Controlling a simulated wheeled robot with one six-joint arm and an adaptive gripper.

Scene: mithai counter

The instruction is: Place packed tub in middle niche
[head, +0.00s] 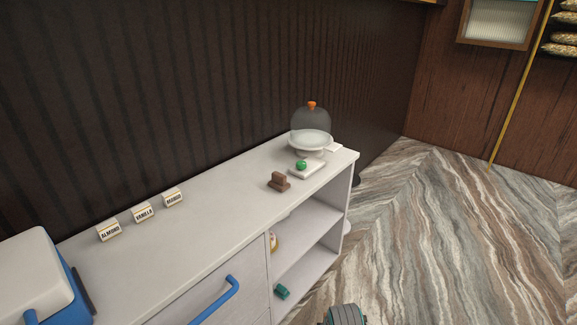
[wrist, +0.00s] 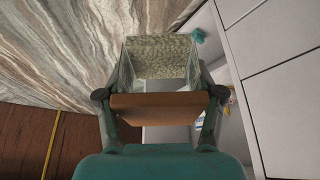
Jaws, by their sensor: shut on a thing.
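The packed tub (wrist: 160,58) shows in the wrist view as a clear-sided box with pale green, grainy contents. My gripper (wrist: 160,82) is shut on it, one finger along each side. An orange-brown bar lies across the near side of the tub between the fingers; I cannot tell whether it is part of the tub. In the head view the open shelf unit (head: 309,224) is at the right end of the white counter, with niches stacked one above another. The tub is not visible there. In the wrist view the shelf openings lie right of the tub, partly hidden by my gripper.
A teal item (head: 282,291) lies on a lower shelf, and a pale item (head: 273,242) stands in the niche above. A drawer with a blue handle (head: 218,299) adjoins the niches. The counter top holds a glass dome (head: 311,119).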

